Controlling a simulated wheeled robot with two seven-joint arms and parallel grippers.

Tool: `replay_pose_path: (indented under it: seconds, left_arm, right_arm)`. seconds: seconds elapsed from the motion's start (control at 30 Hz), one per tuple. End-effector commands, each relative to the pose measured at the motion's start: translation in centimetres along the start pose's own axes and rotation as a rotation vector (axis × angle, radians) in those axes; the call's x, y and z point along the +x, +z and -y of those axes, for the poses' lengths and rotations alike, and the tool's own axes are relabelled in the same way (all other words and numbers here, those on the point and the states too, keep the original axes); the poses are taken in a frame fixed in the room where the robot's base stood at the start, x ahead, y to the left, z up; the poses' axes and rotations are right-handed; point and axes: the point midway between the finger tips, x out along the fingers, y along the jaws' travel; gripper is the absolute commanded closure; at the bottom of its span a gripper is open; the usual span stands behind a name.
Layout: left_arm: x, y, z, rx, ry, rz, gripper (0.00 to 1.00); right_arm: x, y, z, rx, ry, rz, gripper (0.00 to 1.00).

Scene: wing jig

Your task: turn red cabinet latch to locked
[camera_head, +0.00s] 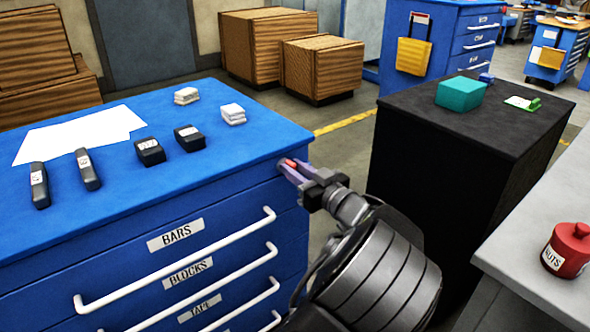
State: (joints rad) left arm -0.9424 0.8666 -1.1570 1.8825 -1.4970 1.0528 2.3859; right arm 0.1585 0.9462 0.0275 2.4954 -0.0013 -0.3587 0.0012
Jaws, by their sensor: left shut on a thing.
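The blue cabinet (230,193) stands at the left, with drawers labelled BARS, BLOCKS and TAPT or similar. A small red latch (290,163) shows at the cabinet's upper right front corner, just below the top edge. My left gripper (291,171) reaches up to that corner from the lower middle. Its purple-grey fingers are shut on the red latch. The fingers hide most of the latch, so I cannot tell which way it points. My right gripper is not in view.
On the blue top lie white sheets (80,133), several dark blocks (150,151) and white stacks (233,113). A black cabinet (440,155) with a teal box (460,93) stands to the right. A grey counter (535,235) holds a red NUTS jar (568,250).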

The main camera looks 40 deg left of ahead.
Motion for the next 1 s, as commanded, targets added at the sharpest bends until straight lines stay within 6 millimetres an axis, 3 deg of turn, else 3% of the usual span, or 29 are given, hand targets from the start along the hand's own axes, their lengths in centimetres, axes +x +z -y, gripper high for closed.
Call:
replay_pose_path:
  seconds: [0.57,1.0]
  left_arm:
    - [-0.02,0.02,-0.03,0.018,0.0,0.0,1.0]
    - [-0.03,0.03,-0.31,0.236,0.001,0.001,1.0]
  right_arm:
    - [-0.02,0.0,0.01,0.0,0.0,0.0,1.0]
    - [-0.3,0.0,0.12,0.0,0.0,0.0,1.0]
